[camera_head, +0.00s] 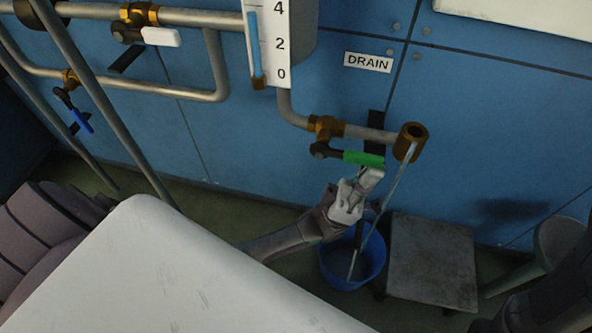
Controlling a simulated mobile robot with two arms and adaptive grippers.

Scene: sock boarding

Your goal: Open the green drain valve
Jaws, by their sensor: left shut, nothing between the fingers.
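The green valve handle (363,158) sits on a dark lever below the brass drain valve (325,127), under the DRAIN label (368,62). The handle lies roughly along the pipe. My left gripper (370,178) is shut and empty, its tips just below the handle's right end. I cannot tell whether they touch it. A thin pale stream (402,178), which looks like water, runs from the brass outlet (411,142) down to the blue bucket (375,275). My left gripper and forearm hide part of the bucket. My right gripper is out of view.
A blue-handled valve (81,121) and a white-handled valve (160,37) are on the pipes at left. A gauge (272,45) stands above. A grey low platform (433,262) sits right of the bucket. A blue panelled wall (480,120) backs everything.

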